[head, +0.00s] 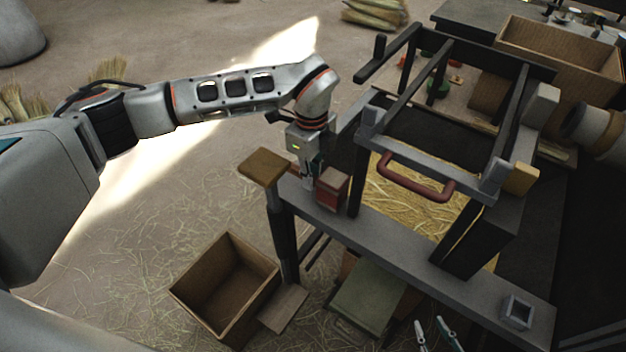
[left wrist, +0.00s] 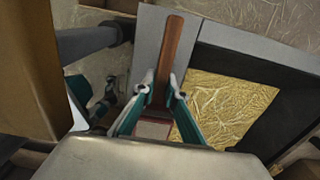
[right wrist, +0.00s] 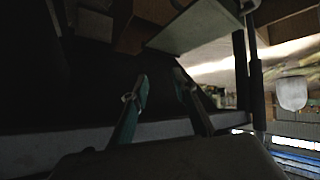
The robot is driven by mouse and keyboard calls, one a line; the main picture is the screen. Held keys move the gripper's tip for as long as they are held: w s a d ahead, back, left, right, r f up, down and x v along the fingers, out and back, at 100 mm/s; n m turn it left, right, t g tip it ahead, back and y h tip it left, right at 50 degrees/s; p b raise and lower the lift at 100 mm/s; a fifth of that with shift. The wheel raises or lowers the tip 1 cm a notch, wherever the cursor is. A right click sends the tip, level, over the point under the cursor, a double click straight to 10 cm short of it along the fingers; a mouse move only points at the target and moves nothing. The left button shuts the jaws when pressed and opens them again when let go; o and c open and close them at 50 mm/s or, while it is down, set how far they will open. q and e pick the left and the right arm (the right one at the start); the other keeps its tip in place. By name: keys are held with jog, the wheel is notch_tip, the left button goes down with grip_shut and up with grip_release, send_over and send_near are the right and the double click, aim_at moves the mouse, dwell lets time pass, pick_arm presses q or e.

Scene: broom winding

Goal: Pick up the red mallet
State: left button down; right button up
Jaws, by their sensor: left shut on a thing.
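The red mallet (head: 332,190) is at the left corner of the grey bench frame, its red block-shaped head showing in the head view. My left gripper (head: 312,186) reaches down right beside it. In the left wrist view the mallet's long reddish-brown handle (left wrist: 172,50) runs between the fingertips of my left gripper (left wrist: 163,90), which are shut on it. The head is partly hidden there behind the fingers. My right gripper (head: 434,331) is low at the bottom of the head view. In the right wrist view its fingers (right wrist: 160,85) are apart with nothing between them.
A dark frame with a red-brown bar handle (head: 415,190) stands over a straw-filled bed (head: 400,205). A wooden block (head: 265,166) sits on the post left of the mallet. An open wooden box (head: 215,297) is on the straw-strewn floor. A green-topped stool (head: 368,298) is below the bench.

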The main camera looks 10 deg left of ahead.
pick_arm(q)
notch_tip(320, 180, up, 17)
jog(key=p, duration=0.3)
jog(key=s+a, duration=0.3)
jog(key=s, duration=0.5)
jog(key=s+a, duration=0.3)
jog(key=s, duration=0.5)
jog(key=shift+s+a+f, duration=0.25)
jog(key=shift+s+a, duration=0.1)
jog(key=shift+a, duration=0.05)
